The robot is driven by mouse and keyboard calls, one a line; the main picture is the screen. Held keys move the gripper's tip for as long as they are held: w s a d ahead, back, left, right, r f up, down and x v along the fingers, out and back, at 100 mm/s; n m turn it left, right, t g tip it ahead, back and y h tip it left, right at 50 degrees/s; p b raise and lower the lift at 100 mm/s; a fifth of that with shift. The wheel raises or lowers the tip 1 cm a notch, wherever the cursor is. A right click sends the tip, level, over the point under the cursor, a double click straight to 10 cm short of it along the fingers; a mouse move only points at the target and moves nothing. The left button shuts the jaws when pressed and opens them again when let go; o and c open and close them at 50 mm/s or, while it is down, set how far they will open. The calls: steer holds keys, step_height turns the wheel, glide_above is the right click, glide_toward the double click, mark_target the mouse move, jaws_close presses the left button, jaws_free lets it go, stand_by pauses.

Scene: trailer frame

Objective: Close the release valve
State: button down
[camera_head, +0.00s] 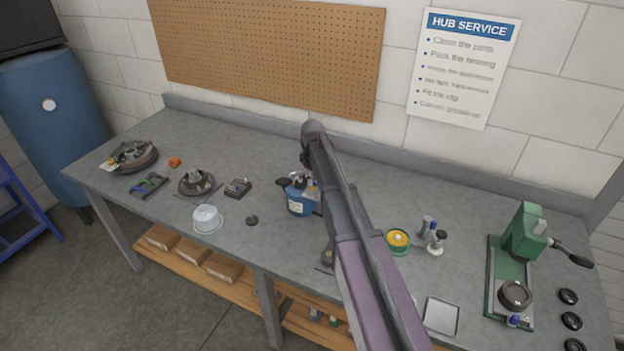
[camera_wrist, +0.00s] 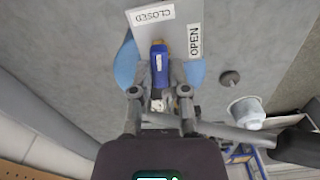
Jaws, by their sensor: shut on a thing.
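The release valve's blue lever (camera_wrist: 159,68) stands between my gripper's fingers in the wrist view, with a small tan tip at its upper end. My gripper (camera_wrist: 160,78) is shut on this lever. The lever points up the picture, toward the CLOSED label (camera_wrist: 151,14). The OPEN label (camera_wrist: 195,40) is to its right. A light-blue body (camera_wrist: 127,64) shows beneath the labels' plate. In the head view the blue unit (camera_head: 296,206) stands mid-bench, and my arm hides its right side and most of my gripper.
A white tub (camera_head: 207,219) and a dark round cap (camera_head: 252,220) lie left of the blue unit. Hub parts (camera_head: 197,182) lie farther left. A yellow-topped tin (camera_head: 398,240) and a green press (camera_head: 522,240) stand to the right. A pegboard (camera_head: 270,50) hangs behind.

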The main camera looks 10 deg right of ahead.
steer(key=shift+n, duration=0.6)
steer(key=c, duration=0.6)
jaws_free()
